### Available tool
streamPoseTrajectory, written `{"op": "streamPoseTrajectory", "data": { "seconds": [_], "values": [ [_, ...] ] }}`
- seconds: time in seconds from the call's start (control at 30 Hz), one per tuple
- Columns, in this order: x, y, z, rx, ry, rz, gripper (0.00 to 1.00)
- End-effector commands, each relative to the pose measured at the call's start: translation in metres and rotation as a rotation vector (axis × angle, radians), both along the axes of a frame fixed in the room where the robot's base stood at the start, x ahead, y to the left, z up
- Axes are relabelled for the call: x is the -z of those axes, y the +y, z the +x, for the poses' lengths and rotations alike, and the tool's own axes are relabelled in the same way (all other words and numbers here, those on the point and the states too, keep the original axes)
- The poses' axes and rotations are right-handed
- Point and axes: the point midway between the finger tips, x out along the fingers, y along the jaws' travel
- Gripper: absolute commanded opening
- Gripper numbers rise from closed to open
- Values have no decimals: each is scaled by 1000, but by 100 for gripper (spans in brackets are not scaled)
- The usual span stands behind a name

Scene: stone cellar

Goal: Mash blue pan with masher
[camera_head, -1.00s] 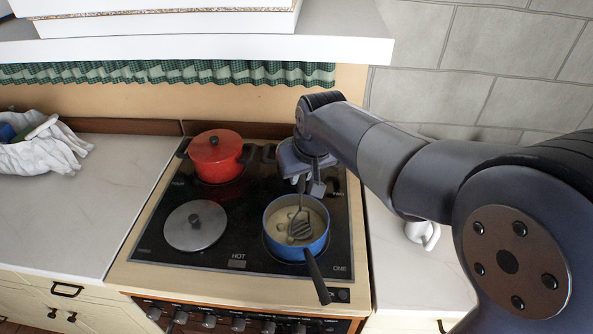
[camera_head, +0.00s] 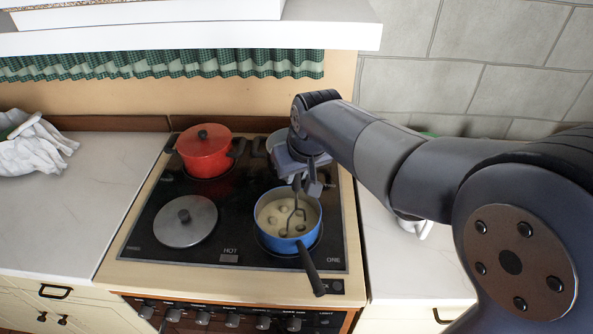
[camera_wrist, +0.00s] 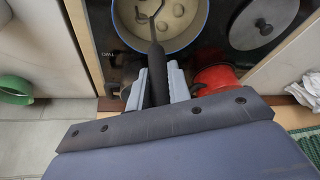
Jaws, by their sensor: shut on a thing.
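The blue pan (camera_head: 290,243) stands on the front right burner of the stove, its black handle pointing to the front right. It holds a pale, creamy content with several round lumps. My gripper (camera_head: 307,186) is above the pan's back right side, shut on the masher. The masher's thin metal shaft (camera_head: 292,212) goes down into the pan, and its head seems sunk in the pale content. In the wrist view the dark masher handle (camera_wrist: 157,75) sits between my gripper's fingers (camera_wrist: 155,92), with the pan (camera_wrist: 205,22) beyond it.
A red lidded pot (camera_head: 204,155) stands on the back left burner. A round grey lid (camera_head: 186,224) lies at front left. Another pot (camera_head: 272,145) is partly hidden behind my arm. A white cloth (camera_head: 35,152) lies on the left counter (camera_head: 80,215), which is otherwise mostly bare.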

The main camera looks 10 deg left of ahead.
Motion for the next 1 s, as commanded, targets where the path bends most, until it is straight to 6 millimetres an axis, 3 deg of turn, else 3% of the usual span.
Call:
{"op": "streamPoseTrajectory", "data": {
  "seconds": [0.27,1.0],
  "values": [
    [10,0,0,0,0,0,0],
    [11,0,0,0,1,-1,0]
  ]
}}
